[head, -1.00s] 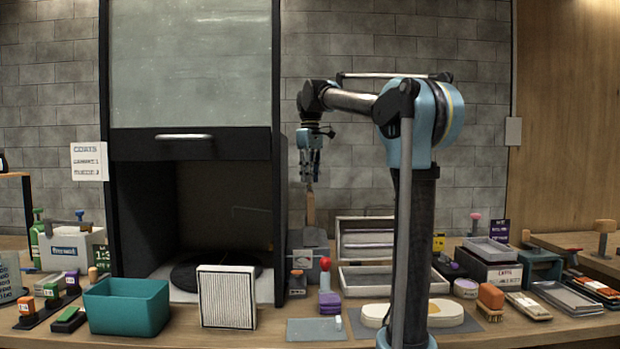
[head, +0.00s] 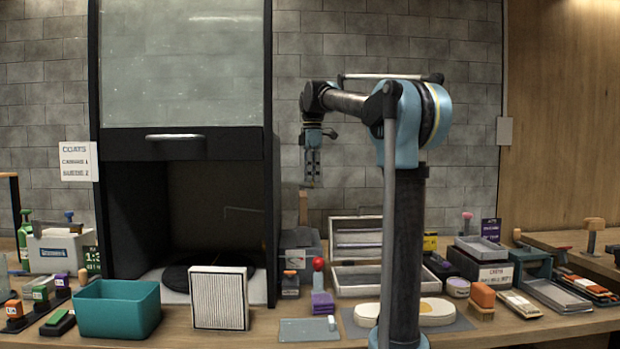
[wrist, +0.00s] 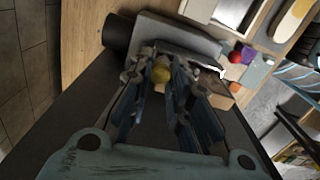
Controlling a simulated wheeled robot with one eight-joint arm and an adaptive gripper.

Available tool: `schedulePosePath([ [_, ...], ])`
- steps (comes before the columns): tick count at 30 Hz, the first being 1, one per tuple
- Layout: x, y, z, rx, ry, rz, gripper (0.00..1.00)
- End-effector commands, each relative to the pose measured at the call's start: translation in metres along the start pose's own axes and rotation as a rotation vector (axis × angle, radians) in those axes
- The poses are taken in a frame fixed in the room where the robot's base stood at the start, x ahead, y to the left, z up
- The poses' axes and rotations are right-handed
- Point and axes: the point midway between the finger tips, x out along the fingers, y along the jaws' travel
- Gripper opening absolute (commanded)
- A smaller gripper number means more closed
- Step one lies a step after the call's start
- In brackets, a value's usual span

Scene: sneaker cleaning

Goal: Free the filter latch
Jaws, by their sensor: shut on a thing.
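My gripper (head: 313,180) hangs fingers-down in front of the brick wall, right of the dark booth (head: 185,143). In the wrist view (wrist: 158,100) its fingers are closed around a small round olive-yellow thing (wrist: 161,73); I cannot tell what it is. Below it, a grey housing (head: 303,243) stands on the bench beside the booth, and a brown upright piece (head: 303,207) rises behind it. The housing also seems to show in the wrist view (wrist: 185,38). A white-framed pleated filter (head: 220,298) stands upright at the bench front. I cannot make out a latch.
A teal bin (head: 118,308) stands left of the filter. A red-topped thing (head: 318,264) and a purple block (head: 322,302) stand right of it. An open pale case (head: 356,240) lies behind my arm's column. Trays and brushes crowd the right side.

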Motion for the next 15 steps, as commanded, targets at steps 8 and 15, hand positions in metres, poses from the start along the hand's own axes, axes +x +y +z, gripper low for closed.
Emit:
schedulePosePath([
  [8, 0.001, 0.01, 0.006, -0.259, 0.001, 0.001, 0.0],
  [15, 0.001, 0.018, 0.01, -0.462, 0.001, 0.001, 0.0],
])
